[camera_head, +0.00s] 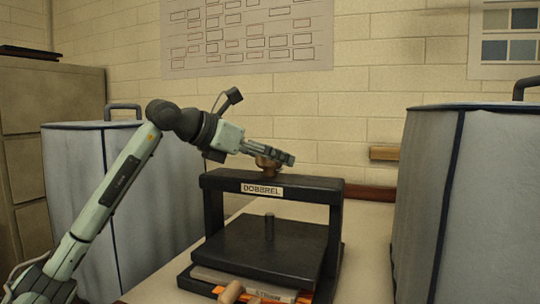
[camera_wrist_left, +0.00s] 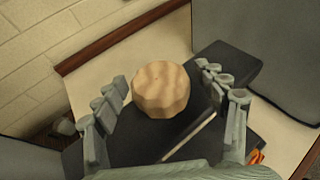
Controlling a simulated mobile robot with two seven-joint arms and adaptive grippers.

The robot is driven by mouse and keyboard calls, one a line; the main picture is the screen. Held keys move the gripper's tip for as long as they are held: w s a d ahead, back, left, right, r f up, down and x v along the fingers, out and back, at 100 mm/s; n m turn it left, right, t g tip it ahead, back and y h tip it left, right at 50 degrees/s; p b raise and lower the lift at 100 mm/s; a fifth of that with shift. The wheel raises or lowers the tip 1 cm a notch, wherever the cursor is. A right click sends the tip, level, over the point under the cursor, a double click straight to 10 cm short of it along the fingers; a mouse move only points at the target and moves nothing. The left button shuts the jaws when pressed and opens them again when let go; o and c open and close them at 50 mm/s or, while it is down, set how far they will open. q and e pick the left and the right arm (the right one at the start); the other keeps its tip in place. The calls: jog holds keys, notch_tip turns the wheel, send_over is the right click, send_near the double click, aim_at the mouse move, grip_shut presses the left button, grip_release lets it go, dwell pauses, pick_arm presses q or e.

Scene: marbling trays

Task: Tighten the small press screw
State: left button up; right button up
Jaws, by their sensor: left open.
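The small press (camera_head: 267,230) stands on the table, a black frame with a label reading "DOBBREL" on its top beam (camera_head: 270,182). A wooden screw knob (camera_head: 268,165) sits on top of the beam. In the left wrist view the knob (camera_wrist_left: 160,89) is round with a scalloped edge. My left gripper (camera_head: 281,157) is at the knob, above the beam. In the left wrist view its two fingers (camera_wrist_left: 163,92) are open, one on each side of the knob, with gaps visible between. Below the beam a short post (camera_head: 269,227) stands on the black press plate. My right gripper is out of view.
Large blue-grey covered boxes stand left (camera_head: 150,190) and right (camera_head: 450,190) of the press. A light wooden handle (camera_head: 230,292) and something orange (camera_head: 275,295) are at the press's front base. A brick wall is behind. Bare table (camera_head: 368,240) shows to the press's right.

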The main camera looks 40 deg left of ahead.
pick_arm(q)
jog(key=c, duration=1.2)
jog(key=shift+a+m+h, duration=0.1)
jog(key=shift+m+h, duration=0.2)
jog(key=shift+m+g+h, duration=0.4)
jog(key=shift+m+h, duration=0.1)
jog(key=shift+r+m+h+p, duration=0.1)
jog(key=shift+m+h+p, duration=0.2)
jog(key=shift+m+h, duration=0.1)
jog(key=m+g+h+p, duration=0.4)
jog(key=shift+m, duration=0.4)
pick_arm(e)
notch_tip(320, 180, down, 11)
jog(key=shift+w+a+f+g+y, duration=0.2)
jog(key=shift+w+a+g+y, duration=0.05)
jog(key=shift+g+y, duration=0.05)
